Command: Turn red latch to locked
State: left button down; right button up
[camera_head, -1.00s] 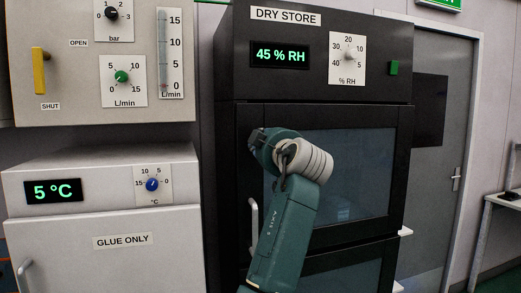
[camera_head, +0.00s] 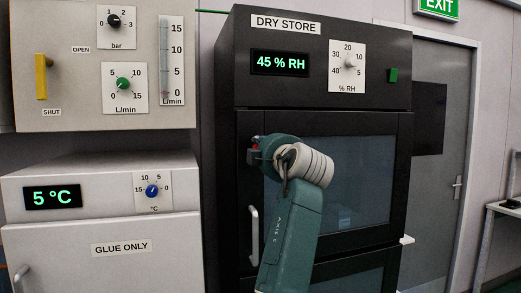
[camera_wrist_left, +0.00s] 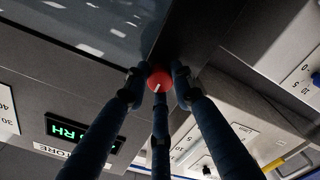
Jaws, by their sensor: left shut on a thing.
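The red latch (camera_wrist_left: 160,79) is a round red knob with a white line on its face, on the dark front of the dry store cabinet (camera_head: 325,122). In the left wrist view, the fingers of my left gripper (camera_wrist_left: 158,88) close around the knob from several sides. The white line runs toward the lower edge of the knob in that view. In the head view, only a small red patch (camera_head: 255,146) shows beside my dark fingers, at the cabinet door's upper left. My wrist hides most of it. My right gripper is not in view.
A vertical door handle (camera_head: 254,232) stands below my wrist on the cabinet door. A white GLUE ONLY unit (camera_head: 100,270) and a panel with a yellow lever (camera_head: 41,77) stand at left. A grey door (camera_head: 455,130) is at right.

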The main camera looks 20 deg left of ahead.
aim_at(257, 112)
pick_arm(q)
jog(key=shift+f, duration=0.2)
jog(key=c, duration=1.5)
grip_release()
jog(key=shift+w, duration=0.1)
jog(key=shift+o, duration=0.2)
jog(key=r, duration=0.9)
jog(key=shift+w+d+r, duration=0.1)
jog(key=shift+d+r, duration=0.1)
jog(key=shift+r, duration=0.2)
jog(key=shift+a+r, duration=0.1)
jog(key=shift+a, duration=0.05)
